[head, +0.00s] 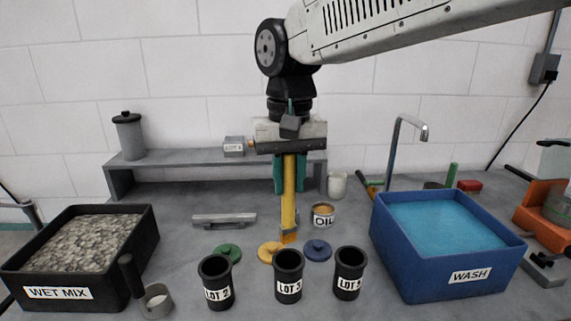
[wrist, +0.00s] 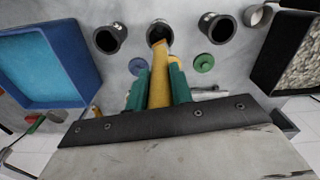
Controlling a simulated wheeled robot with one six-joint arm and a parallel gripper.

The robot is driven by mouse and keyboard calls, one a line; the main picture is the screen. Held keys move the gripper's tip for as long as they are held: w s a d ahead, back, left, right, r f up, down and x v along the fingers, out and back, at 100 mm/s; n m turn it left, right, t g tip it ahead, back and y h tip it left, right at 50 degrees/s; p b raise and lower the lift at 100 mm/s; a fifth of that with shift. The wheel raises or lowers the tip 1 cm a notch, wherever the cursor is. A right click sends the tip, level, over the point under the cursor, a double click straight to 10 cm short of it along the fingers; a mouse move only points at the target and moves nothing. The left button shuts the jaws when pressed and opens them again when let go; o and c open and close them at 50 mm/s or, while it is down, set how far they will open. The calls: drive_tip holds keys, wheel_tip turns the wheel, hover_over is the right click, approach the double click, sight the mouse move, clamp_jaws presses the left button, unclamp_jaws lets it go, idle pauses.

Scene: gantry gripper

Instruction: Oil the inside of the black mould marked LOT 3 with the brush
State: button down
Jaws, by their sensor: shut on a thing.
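My gripper (head: 288,186) has teal fingers shut on the yellow handle of the brush (head: 289,205), which hangs upright with its head down. The black mould marked LOT 3 (head: 288,290) stands upright and open in the middle of the front row. The brush's lower end appears just above and behind this mould's rim in the head view, apart from it. In the wrist view the brush (wrist: 159,88) points towards the mouth of the middle mould (wrist: 158,30) and covers part of it. The inside of the mould is mostly dark. The OIL tin (head: 323,221) stands behind, to the right.
Moulds LOT 2 (head: 218,294) and LOT 5 (head: 348,286) flank the middle one closely. Green (head: 229,253), yellow (head: 268,250) and blue (head: 318,251) lids lie behind them. The WET MIX tub (head: 120,285) is left, the blue WASH tub (head: 420,270) right. A grey shelf (head: 180,160) stands behind.

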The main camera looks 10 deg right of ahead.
sight(289, 222)
drive_tip(key=shift+w+f, duration=0.1)
drive_tip(key=shift+f, duration=4.6)
drive_tip(key=shift+f, duration=0.1)
drive_tip(key=shift+a+f, duration=0.15)
drive_tip(key=shift+f, duration=1.3)
